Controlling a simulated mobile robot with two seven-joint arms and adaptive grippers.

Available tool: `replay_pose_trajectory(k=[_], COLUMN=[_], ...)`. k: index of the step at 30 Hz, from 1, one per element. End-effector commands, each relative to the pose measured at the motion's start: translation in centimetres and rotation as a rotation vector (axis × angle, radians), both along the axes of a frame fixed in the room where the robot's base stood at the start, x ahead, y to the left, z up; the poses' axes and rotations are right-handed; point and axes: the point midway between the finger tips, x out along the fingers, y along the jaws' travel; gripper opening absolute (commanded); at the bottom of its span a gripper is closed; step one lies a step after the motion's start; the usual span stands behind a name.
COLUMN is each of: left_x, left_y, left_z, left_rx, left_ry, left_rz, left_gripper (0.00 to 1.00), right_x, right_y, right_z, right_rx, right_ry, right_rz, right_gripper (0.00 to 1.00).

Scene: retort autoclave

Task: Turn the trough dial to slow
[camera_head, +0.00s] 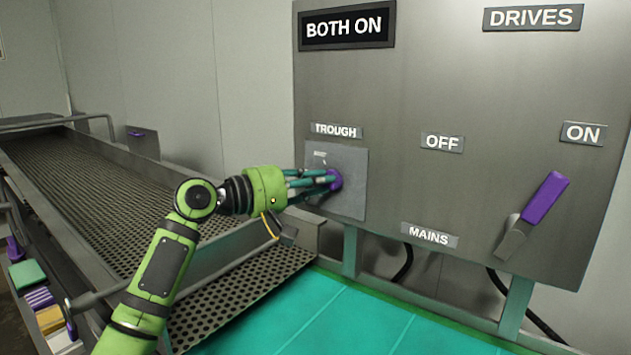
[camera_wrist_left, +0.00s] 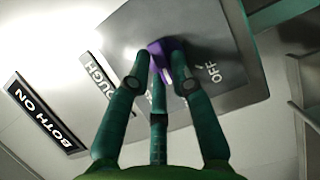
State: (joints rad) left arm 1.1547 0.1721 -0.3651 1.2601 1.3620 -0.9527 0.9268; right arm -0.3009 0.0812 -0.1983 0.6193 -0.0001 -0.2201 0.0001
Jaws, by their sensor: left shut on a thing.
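The trough dial is a purple knob (camera_head: 335,180) on a grey square plate (camera_head: 350,207) under the TROUGH label (camera_head: 338,131). My left gripper (camera_head: 331,180) has its teal fingers closed around the knob. In the left wrist view the fingers (camera_wrist_left: 162,62) hold the purple knob (camera_wrist_left: 156,47), which has a pale pointer mark. The word OFF (camera_wrist_left: 212,72) shows on the plate beside it. Other plate markings are partly hidden by the fingers, and I cannot read which setting the pointer is at. My right gripper is not in view.
A purple mains lever (camera_head: 545,198) stands at the panel's right, tilted toward ON. A BOTH ON sign (camera_head: 347,26) is above the dial. A perforated trough (camera_head: 95,185) runs along the left. Small coloured items (camera_head: 40,297) lie at the lower left. Teal flooring (camera_head: 330,315) lies below the panel.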

Motion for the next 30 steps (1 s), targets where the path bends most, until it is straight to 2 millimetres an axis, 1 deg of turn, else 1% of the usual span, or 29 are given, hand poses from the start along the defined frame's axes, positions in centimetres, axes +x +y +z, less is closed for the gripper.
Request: replay_pose_trajectory(k=[12, 13, 14, 25, 28, 30], left_x=[0.0, 0.0, 0.0, -0.1, -0.5, -1.1], left_y=[0.0, 0.0, 0.0, 0.2, 1.0, 1.9], left_z=[0.1, 0.1, 0.1, 0.0, 0.1, 0.1], left_rx=[0.004, 0.004, 0.004, 0.003, 0.004, 0.003], left_ry=[-0.006, -0.006, -0.006, -0.004, -0.006, -0.005], left_rz=[0.001, 0.001, 0.001, 0.001, 0.002, 0.002], left_gripper=[0.0, 0.34, 0.46, 0.46, 0.46, 0.46], right_x=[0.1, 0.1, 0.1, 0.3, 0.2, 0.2], right_y=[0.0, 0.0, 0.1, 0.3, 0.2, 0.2], right_z=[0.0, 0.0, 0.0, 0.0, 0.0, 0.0], right_rx=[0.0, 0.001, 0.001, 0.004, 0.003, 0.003], right_ry=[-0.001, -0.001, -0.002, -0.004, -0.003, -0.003], right_rz=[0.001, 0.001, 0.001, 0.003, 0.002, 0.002], right_gripper=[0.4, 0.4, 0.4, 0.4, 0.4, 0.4])
